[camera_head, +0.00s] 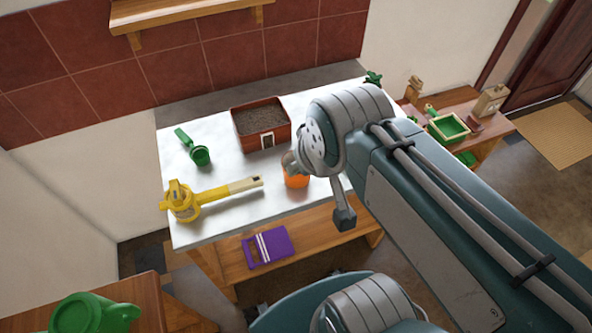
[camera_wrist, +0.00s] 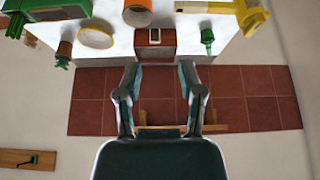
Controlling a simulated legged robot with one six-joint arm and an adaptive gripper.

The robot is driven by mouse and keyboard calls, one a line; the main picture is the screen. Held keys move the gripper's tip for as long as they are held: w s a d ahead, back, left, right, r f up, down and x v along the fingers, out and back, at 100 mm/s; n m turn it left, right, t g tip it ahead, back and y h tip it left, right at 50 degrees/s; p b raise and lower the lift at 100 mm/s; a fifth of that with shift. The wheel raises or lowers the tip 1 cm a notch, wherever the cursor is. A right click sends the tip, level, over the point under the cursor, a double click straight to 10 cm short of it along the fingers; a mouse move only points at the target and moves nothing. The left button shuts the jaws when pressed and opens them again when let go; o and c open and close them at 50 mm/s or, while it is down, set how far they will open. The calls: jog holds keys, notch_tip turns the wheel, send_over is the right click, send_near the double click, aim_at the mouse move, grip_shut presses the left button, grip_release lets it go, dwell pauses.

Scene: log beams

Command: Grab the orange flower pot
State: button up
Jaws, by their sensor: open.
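The orange flower pot (camera_head: 296,179) stands on the white tabletop (camera_head: 222,221) in the head view, partly hidden by my arm. In the wrist view the orange flower pot (camera_wrist: 138,14) shows at the top edge, round and open-mouthed, left of centre. My gripper (camera_wrist: 160,72) is open in the wrist view, its two fingers spread with nothing between them. The pot lies beyond the left fingertip, apart from it.
A brown planter of soil (camera_head: 262,125) stands behind the pot. A green scoop (camera_head: 198,152) and a yellow tool (camera_head: 190,200) lie to the left. A purple packet (camera_head: 267,247) is on the shelf below. A tiled wall (camera_head: 190,65) backs the table.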

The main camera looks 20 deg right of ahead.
jog(key=w+f+n+g, duration=0.2)
jog(key=w+f+g, duration=0.15)
jog(key=w, duration=0.45)
jog(key=n+g, duration=0.2)
send_near(288, 184)
notch_tip(288, 184, down, 5)
jog(key=shift+f, duration=0.2)
grip_shut()
